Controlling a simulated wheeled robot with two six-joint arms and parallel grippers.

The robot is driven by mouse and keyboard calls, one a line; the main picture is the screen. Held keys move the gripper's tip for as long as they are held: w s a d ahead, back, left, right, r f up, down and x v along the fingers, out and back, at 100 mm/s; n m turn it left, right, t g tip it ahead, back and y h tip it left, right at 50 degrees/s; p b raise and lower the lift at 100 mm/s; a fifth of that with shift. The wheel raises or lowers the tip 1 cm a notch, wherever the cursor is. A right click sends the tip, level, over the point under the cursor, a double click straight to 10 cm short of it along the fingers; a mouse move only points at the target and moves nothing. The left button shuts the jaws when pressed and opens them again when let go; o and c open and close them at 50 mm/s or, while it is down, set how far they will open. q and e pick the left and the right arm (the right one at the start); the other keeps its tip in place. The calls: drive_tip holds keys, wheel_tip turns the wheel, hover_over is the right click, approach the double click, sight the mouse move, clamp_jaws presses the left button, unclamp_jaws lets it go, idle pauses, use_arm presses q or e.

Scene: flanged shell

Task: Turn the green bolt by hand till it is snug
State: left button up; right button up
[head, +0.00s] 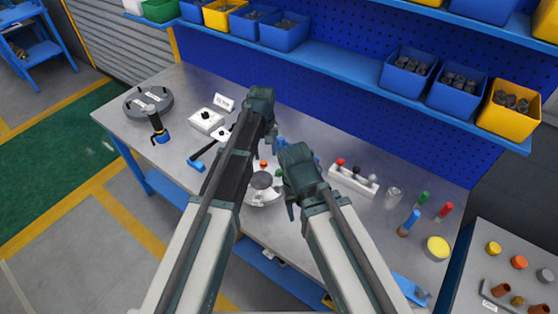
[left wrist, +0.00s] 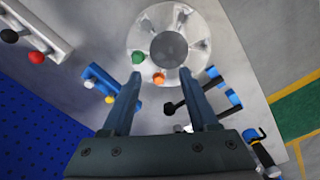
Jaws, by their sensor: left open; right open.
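The silver flanged shell (head: 262,194) stands on the grey bench, partly hidden by my arms. In the left wrist view, the shell (left wrist: 190,43) has a dark round centre. The green bolt (left wrist: 138,57) sits at its rim, with an orange bolt (left wrist: 158,79) beside it. My left gripper (left wrist: 160,103) is open and empty; its fingers point toward the shell, apart from both bolts. In the head view, my left gripper (head: 269,146) is above the bench behind the shell. My right gripper (head: 291,205) is open beside the shell's right; its fingertips are partly unclear.
A white block with coloured knobs (head: 353,181) stands right of the shell. Blue-handled tools (left wrist: 97,80) lie close to the shell. Green, red and blue handled items and a yellow disc (head: 437,248) are farther right. A grey round plate (head: 148,103) is at far left. Bins line the shelf above.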

use_arm(q)
drive_tip(key=n, duration=0.1)
approach(279, 171)
wheel_tip(279, 171, down, 8)
drive_tip(key=b, duration=1.4)
drive_tip(key=shift+w, duration=0.15)
clamp_jaws()
